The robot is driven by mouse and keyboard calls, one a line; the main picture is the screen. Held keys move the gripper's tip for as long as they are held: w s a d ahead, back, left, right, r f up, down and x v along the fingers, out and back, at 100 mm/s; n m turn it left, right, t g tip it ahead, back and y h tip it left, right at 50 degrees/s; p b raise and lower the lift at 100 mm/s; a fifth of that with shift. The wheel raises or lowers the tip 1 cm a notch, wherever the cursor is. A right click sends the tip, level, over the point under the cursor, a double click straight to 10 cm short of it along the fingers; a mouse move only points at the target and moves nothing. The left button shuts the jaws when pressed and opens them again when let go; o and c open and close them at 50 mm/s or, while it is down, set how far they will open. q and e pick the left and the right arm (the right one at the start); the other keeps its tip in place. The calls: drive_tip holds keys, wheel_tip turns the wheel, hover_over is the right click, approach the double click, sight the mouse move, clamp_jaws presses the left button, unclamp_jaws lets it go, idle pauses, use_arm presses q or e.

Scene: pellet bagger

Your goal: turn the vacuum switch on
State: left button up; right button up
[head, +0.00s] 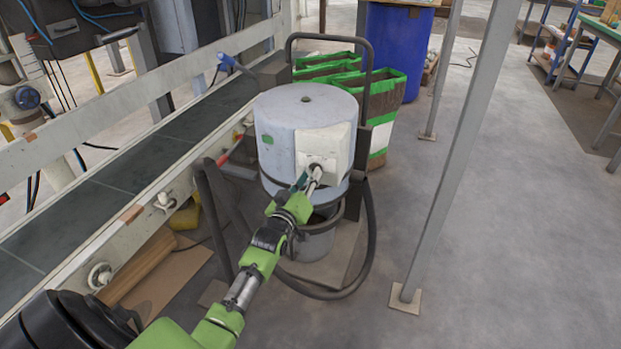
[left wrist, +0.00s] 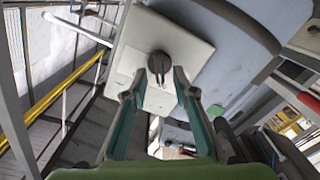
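The vacuum (head: 305,115) is a grey-blue drum with a pale switch plate (head: 336,146) on its front. The switch is a dark round knob on this plate, seen clearly as the switch (left wrist: 159,64) in the left wrist view. My left gripper (head: 313,176) reaches up to the plate. In the left wrist view the fingers of my left gripper (left wrist: 160,77) are apart, with the tips either side of the knob's lower part. I cannot tell whether they touch it. In the head view the gripper partly hides the knob. My right gripper is not in view.
A conveyor (head: 120,170) runs along the left. The vacuum's black handle frame (head: 367,75) and hose (head: 371,235) are close to my arm. Green-edged bags (head: 385,115) and a blue bin (head: 400,45) stand behind. A grey post (head: 460,150) stands right, with open floor beyond.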

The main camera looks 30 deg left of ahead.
use_arm(q)
drive_tip(key=shift+w+a, duration=0.15)
drive_tip(key=shift+w, duration=0.5)
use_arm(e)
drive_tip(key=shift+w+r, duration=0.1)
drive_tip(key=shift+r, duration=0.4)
use_arm(q)
clamp_jaws()
drive_tip(key=shift+d+m+p, duration=0.15)
drive_tip(key=shift+m+p, duration=0.75)
drive_tip(key=shift+m, duration=2.1)
drive_tip(key=shift+d+m+p, duration=0.15)
drive_tip(key=shift+m+p, duration=0.75)
drive_tip(key=shift+m, duration=2.1)
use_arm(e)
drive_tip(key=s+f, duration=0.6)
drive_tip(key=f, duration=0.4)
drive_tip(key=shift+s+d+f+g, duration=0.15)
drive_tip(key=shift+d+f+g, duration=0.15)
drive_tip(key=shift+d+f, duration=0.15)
use_arm(q)
unclamp_jaws()
